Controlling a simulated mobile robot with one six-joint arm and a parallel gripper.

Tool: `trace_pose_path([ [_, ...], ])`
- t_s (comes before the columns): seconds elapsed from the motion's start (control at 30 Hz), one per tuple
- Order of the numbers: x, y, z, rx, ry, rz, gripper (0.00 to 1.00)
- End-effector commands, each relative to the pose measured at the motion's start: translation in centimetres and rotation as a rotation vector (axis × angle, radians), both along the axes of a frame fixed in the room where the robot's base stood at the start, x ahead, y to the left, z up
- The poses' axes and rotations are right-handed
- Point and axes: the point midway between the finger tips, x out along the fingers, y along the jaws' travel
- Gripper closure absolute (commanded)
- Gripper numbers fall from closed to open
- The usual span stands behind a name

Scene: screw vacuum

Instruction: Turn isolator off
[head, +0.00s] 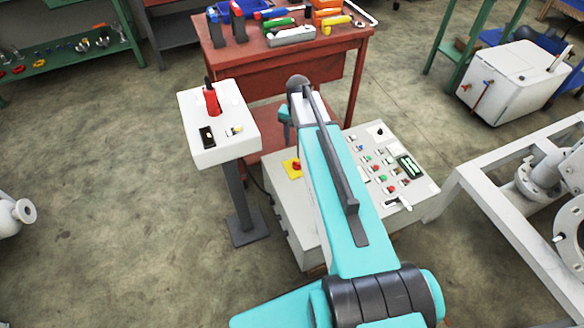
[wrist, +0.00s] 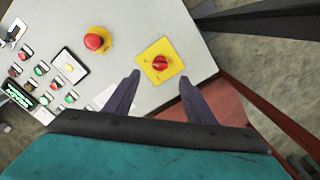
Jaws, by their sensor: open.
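The isolator is a red rotary knob (wrist: 160,63) on a square yellow plate, near the edge of a light grey control panel (wrist: 130,30). In the head view the isolator (head: 294,168) shows at the panel's left side, partly hidden by my arm. My gripper (wrist: 160,78) is open and empty. In the wrist view its two fingertips lie either side of the lower part of the yellow plate, with the knob centred just beyond them. I see no contact, and the remaining distance is hard to tell. In the head view my arm hides the fingers.
A red mushroom button (wrist: 96,40) sits beside the isolator; several smaller buttons (wrist: 40,70) lie further left. A white pedestal box (head: 222,140) with a red handle stands left of the panel. A red workbench (head: 300,55) with tools stands behind.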

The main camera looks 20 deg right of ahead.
Motion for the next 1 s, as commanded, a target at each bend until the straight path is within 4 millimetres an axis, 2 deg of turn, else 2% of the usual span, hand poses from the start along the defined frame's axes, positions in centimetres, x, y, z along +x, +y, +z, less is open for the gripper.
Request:
trace_pose_path([
  [0.13,0.8,-0.6,0.6,-0.003,-0.013,-0.022,0.50],
  [0.57,0.8,-0.7,0.6,-0.003,-0.013,-0.024,0.50],
  [0.77,0.8,-0.7,-0.3,-0.003,-0.013,-0.024,0.50],
  [1.0,0.8,-0.7,-2.7,-0.002,-0.012,-0.025,0.50],
])
